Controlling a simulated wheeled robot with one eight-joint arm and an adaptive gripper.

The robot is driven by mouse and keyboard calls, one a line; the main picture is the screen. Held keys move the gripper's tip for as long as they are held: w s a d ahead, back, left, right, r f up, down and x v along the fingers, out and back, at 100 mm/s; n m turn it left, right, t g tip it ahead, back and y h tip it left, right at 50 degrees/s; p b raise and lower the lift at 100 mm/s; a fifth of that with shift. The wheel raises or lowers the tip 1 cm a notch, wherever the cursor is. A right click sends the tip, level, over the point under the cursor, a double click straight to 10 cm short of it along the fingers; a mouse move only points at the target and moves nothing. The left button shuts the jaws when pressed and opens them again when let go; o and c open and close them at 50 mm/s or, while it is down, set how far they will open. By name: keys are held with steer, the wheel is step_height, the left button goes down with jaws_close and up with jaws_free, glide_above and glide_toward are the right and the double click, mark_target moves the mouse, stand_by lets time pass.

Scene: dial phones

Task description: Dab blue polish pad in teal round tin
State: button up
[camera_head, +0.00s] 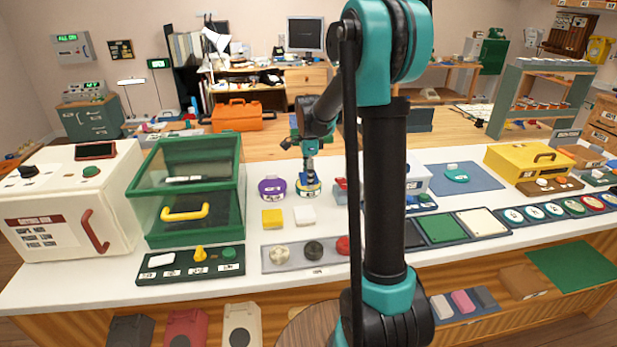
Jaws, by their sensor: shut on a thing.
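My gripper (309,168) points straight down at the middle of the counter, left of my upright arm link. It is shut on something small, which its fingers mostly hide. Just under the fingers is a round blue piece with a yellowish lower rim (308,188). I cannot tell whether this is the blue polish pad alone or a pad on a tin. A teal round piece (457,176) with a pale top part lies on the blue-grey mat to the right, well apart from my gripper; it looks like the teal tin.
A purple round tin (271,190) stands close left of my gripper. Yellow (272,219) and white (304,216) blocks lie in front. A green glass case (190,190) stands at left, a yellow box (527,165) at right. Bare white counter shows around the blue-grey mat (482,181).

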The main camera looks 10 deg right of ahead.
steer(key=shift+r, duration=3.5)
steer(key=n, duration=0.1)
steer(key=w+d+f+n, duration=0.1)
steer(key=n, duration=0.1)
steer(key=shift+w+n, duration=0.3)
steer(key=n, duration=0.2)
steer(key=w+d+f+n, duration=0.1)
steer(key=shift+w+n, duration=0.25)
steer(key=shift+n, duration=0.15)
steer(key=shift+w+d+f+n, duration=0.35)
steer(key=shift+w+n, duration=0.1)
steer(key=shift+n, duration=0.75)
steer(key=shift+w+d+f+n, duration=0.3)
steer(key=shift+w+n, duration=0.2)
steer(key=shift+n, duration=0.7)
steer(key=shift+w+d+f+n, duration=0.35)
steer(key=shift+w+n, duration=0.1)
steer(key=shift+n, duration=0.75)
